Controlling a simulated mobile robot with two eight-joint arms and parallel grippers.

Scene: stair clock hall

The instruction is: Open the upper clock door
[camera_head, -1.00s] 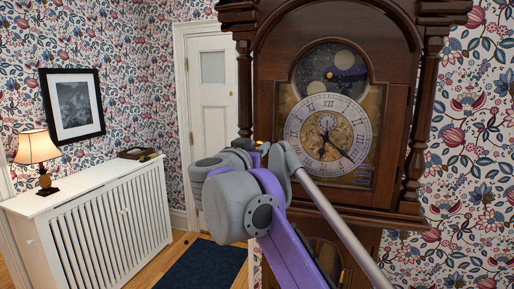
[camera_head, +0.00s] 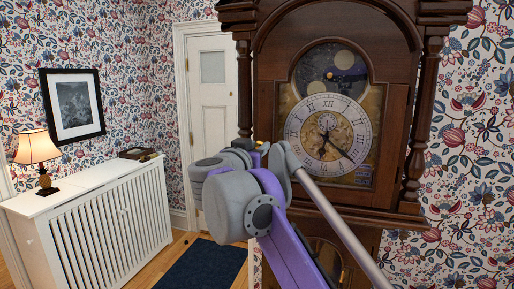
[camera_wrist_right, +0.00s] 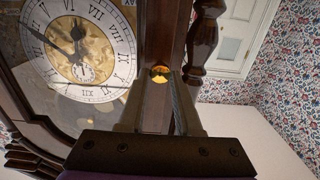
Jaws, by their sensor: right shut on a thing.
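The tall dark wooden clock (camera_head: 428,100) stands at the middle right of the head view. Its upper door (camera_head: 394,130) has a wooden frame with an arched window over the dial (camera_head: 328,132), and it looks shut. My right gripper (camera_head: 262,148) is at the lower left side of the door, partly hidden by its own wrist. In the right wrist view, a small round brass knob (camera_wrist_right: 160,73) on the door frame sits between the two fingertips (camera_wrist_right: 160,82), and the gripper is shut on it. My left gripper is not in view.
A turned wooden column (camera_head: 244,85) stands close beside the door's left edge, and another flanks its right. A white radiator cover (camera_head: 105,215) with a lit lamp (camera_head: 38,152) is at the left. A dark blue rug (camera_head: 203,268) lies on the wooden floor before a white door (camera_head: 212,110).

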